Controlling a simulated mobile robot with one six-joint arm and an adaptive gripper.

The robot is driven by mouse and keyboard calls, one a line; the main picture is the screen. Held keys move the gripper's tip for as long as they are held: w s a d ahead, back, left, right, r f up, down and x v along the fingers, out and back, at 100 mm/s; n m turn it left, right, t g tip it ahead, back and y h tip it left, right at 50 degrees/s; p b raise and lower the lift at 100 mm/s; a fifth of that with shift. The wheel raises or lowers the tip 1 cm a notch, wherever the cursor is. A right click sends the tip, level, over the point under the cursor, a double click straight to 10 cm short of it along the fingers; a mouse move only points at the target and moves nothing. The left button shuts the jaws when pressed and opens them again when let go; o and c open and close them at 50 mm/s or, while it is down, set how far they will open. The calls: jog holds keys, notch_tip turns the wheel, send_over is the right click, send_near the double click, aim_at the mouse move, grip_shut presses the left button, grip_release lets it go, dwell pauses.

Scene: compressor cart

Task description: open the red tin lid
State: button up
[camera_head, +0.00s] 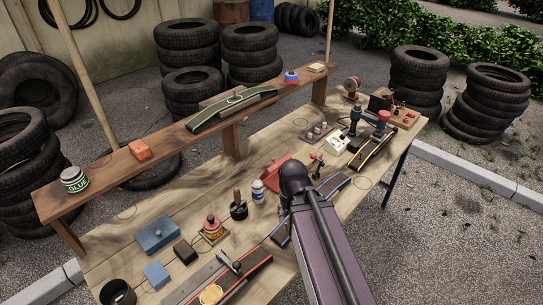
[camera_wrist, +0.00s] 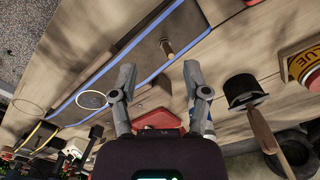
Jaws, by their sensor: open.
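The red tin (camera_head: 275,173) lies on the workbench in the head view, left of my arm, which may hide part of it. In the wrist view a red shape (camera_wrist: 157,119), likely the tin, shows low between my finger bases, with a darker red-brown face above it. I cannot tell lid from body or whether the lid is raised. My gripper (camera_wrist: 158,68) is open and empty, its two fingers spread over the bench. My gripper's fingers are hidden behind my arm in the head view.
A black pot (camera_wrist: 243,90) with a wooden handle and a red-yellow glue container (camera_wrist: 306,66) stand to the right in the wrist view. A blue-edged strip (camera_wrist: 100,72) lies left. A white bottle (camera_head: 258,190) stands near the tin. A raised shelf (camera_head: 110,172) runs along the bench's back.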

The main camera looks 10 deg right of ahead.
aim_at(274, 165)
jog(key=w+r+n+p, duration=0.2)
jog(key=w+r+p, duration=0.2)
jog(key=w, duration=0.5)
jog(key=w+r+n+p, duration=0.2)
jog(key=w+r+p, duration=0.3)
jog(key=w, duration=0.5)
jog(key=w+r+n+p, duration=0.3)
jog(key=w+r+p, duration=0.2)
jog(key=w, duration=0.4)
jog(key=shift+w+d+r, duration=0.25)
jog(key=shift+w, duration=0.05)
jog(key=shift+f, duration=0.1)
notch_tip(274, 165, down, 14)
jog(key=b, duration=1.3)
jog(key=shift+r, duration=0.2)
